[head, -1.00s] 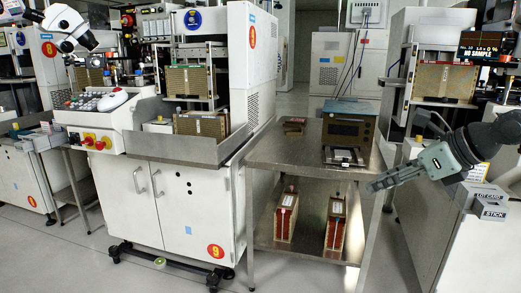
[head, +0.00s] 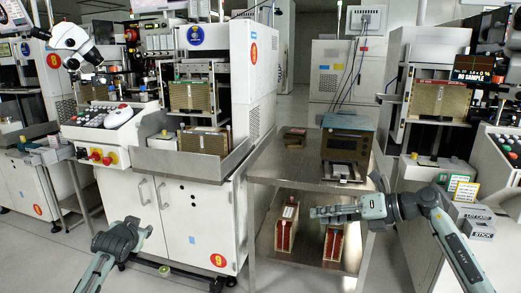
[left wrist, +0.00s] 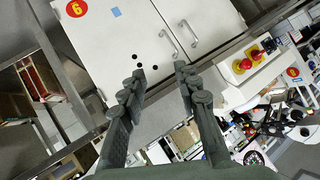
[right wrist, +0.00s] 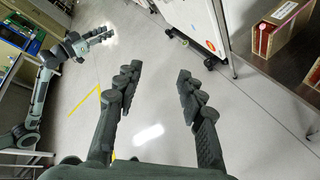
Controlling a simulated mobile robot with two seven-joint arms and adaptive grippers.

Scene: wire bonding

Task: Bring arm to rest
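My left gripper (head: 143,234) is at the lower left of the head view, in front of the white machine cabinet (head: 180,215) and clear of it. In the left wrist view its two fingers (left wrist: 160,82) are spread with nothing between them. My right gripper (head: 316,212) points left in the head view, in front of the steel table's lower shelf. In the right wrist view its fingers (right wrist: 158,85) are apart and empty over the grey floor.
The steel table (head: 270,172) carries a dark box-shaped device (head: 346,145). Red-brown magazines (head: 287,225) stand on its lower shelf. A machine with a brown panel (head: 437,103) stands at the right. Open floor (right wrist: 160,140) lies below my right gripper.

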